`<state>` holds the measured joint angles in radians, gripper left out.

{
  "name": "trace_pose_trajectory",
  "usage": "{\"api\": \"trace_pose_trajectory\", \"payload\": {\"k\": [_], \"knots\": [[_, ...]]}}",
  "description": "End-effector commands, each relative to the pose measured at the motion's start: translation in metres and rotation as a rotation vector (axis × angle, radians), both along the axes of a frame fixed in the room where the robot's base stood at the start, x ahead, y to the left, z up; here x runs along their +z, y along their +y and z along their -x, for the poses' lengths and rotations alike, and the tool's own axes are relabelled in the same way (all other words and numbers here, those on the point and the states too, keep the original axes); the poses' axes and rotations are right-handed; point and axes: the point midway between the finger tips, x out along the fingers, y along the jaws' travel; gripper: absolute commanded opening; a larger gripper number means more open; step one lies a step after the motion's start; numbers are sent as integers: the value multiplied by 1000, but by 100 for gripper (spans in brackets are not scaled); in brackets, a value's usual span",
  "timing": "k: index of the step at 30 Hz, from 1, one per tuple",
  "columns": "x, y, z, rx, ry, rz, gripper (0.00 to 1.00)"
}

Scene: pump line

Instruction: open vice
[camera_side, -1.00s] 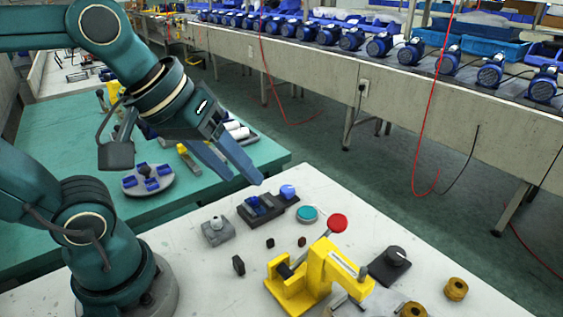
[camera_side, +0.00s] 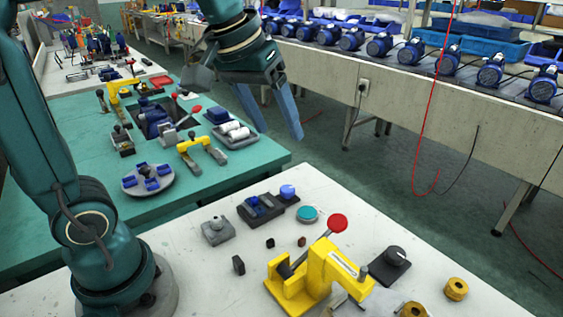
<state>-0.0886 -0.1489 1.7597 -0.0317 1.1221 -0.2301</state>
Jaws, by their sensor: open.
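No part is plainly marked as the vice. A yellow clamp-like fixture (camera_side: 312,275) with a red ball on its lever (camera_side: 337,223) stands on the white table (camera_side: 190,285). A blue and grey fixture (camera_side: 160,124), with a red-tipped lever leaning right, stands on the green table. A dark block with blue parts (camera_side: 258,208) lies on the white table, with a blue knob (camera_side: 288,191) at its right end. My gripper (camera_side: 282,134) is open and empty, its two long blue fingers pointing down. In the picture it is above and behind the white table, apart from all fixtures.
A grey block (camera_side: 216,230), a teal disc (camera_side: 307,214), a dark knob on a plate (camera_side: 391,262) and brass rings (camera_side: 456,289) lie on the white table. Blue pumps line the back bench.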

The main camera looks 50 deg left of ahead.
Motion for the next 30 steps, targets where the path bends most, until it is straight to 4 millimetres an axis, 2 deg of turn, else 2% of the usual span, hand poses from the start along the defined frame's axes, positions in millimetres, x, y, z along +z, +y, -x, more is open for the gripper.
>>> {"api": "trace_pose_trajectory", "payload": {"k": [1, 6, 12, 19, 30], "knots": [[-7, 6, -14, 6, 34, -5, 71], [-33, 27, -53, 20, 131, -14, 71], [-84, 54, -85, 49, 252, -8, 71], [-139, 73, -94, 86, 365, 15, 71], [-183, 77, -88, 99, 415, 29, 71]]}}
